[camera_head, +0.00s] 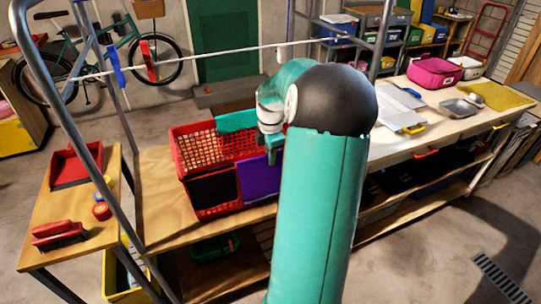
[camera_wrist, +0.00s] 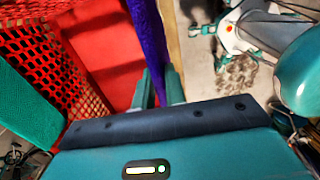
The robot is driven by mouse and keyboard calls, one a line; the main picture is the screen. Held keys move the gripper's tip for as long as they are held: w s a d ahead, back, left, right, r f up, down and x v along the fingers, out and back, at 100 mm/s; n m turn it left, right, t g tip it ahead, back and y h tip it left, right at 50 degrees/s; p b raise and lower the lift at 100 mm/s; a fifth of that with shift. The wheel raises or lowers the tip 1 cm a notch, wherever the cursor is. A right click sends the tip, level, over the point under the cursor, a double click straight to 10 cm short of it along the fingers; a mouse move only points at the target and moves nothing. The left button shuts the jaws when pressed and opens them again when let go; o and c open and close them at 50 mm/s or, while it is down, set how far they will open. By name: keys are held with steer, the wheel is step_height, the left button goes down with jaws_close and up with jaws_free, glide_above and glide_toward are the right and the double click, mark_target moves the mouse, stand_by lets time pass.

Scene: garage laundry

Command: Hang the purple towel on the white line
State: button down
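The purple towel (camera_head: 259,176) hangs over the right side of the red basket (camera_head: 205,196) on the wooden bench. In the wrist view it shows as a purple strip (camera_wrist: 149,38) running down between my two fingers. My gripper (camera_head: 272,157) points down at the basket's rim by the towel's top. In the wrist view my gripper (camera_wrist: 159,88) has its fingers apart, one on each side of the towel; firm contact is not visible. The white line (camera_head: 222,53) stretches behind the basket, with a blue towel (camera_head: 115,68) and a red one (camera_head: 149,60) at its left.
A teal cloth (camera_head: 236,120) and a black cloth (camera_head: 213,190) also hang on the basket. Metal frame posts (camera_head: 88,150) stand at the left. A pink bag (camera_head: 434,72) and a metal tray (camera_head: 459,108) sit on the right counter.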

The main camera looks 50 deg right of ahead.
steer(key=shift+r, duration=4.5)
